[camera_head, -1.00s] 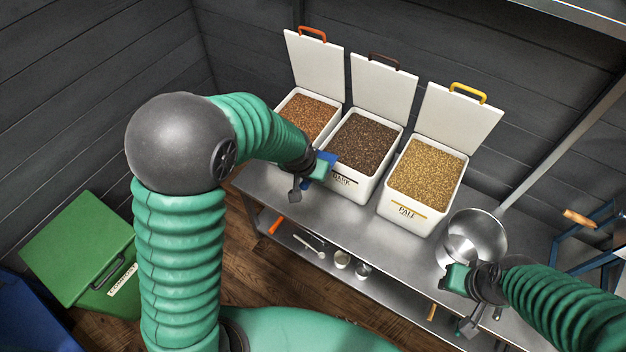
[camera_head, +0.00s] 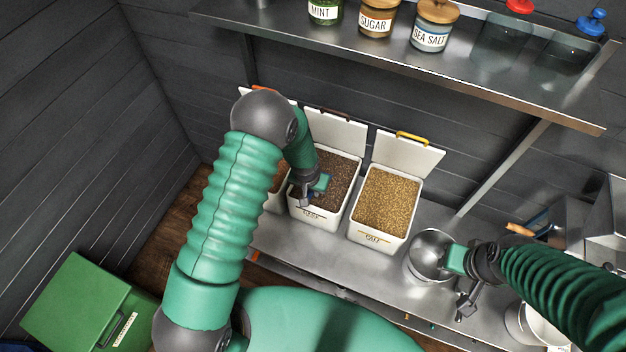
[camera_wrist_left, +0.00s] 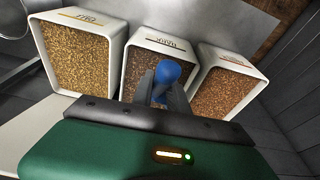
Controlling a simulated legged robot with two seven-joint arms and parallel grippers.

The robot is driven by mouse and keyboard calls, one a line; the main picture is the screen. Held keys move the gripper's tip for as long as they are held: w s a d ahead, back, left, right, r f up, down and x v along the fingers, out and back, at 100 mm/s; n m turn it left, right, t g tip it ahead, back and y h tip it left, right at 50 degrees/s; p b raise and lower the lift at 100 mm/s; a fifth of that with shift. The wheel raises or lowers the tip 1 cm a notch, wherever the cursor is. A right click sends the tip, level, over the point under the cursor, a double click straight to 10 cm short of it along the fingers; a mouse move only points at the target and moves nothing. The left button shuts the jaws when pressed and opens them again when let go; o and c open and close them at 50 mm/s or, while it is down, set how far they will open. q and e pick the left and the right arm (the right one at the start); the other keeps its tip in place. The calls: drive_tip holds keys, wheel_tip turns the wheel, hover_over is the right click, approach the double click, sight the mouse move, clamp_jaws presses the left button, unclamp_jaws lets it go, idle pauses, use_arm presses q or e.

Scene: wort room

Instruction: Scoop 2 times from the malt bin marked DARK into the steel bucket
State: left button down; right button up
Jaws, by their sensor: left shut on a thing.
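The open malt bin marked DARK (camera_head: 335,175) is the middle one, white and filled with dark brown grain; it is also in the middle of the left wrist view (camera_wrist_left: 136,68). My left gripper (camera_head: 312,192) is over its front part, shut on a blue scoop handle (camera_wrist_left: 167,72). The scoop's bowl is hidden, so I cannot tell whether it is in the grain. The steel bucket (camera_head: 421,262) stands on the steel bench to the right of the bins. My right gripper (camera_head: 452,260) is at the bucket's right rim; its fingers are not clear.
The open PALE bin (camera_head: 387,200) is right of DARK, and a reddish-brown malt bin (camera_head: 279,185) is left, partly behind my arm. A shelf (camera_head: 480,65) with jars (camera_head: 434,25) overhangs the back of the bench. A green lidded box (camera_head: 80,305) stands at lower left.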

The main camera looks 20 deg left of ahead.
use_arm(q)
drive_tip(key=shift+g, duration=0.9)
drive_tip(key=w+f+b, duration=0.1)
drive_tip(key=f+b, duration=0.1)
drive_tip(key=f, duration=0.1)
drive_tip(key=w+f+b, duration=0.1)
drive_tip(key=f+b, duration=0.2)
drive_tip(key=w+f+b, duration=0.1)
drive_tip(key=f+b, duration=0.2)
drive_tip(key=shift+a, duration=0.25)
drive_tip(key=shift+f, duration=0.35)
wheel_tip(320, 180, down, 4)
drive_tip(key=shift+a+r+t+b, duration=0.1)
drive_tip(key=shift+t+b, duration=0.3)
drive_tip(key=shift+b, duration=0.85)
drive_tip(key=w+f+t+b, duration=0.1)
drive_tip(key=w+f+b, duration=0.1)
drive_tip(key=w+b, duration=0.25)
drive_tip(key=s+r+t+p, duration=0.4)
drive_tip(key=shift+s+r+t, duration=0.25)
drive_tip(key=shift+r+t, duration=0.15)
drive_tip(key=shift+s+r+t+p, duration=0.35)
drive_tip(key=shift+s+r+t, duration=0.05)
drive_tip(key=shift+s+r, duration=0.4)
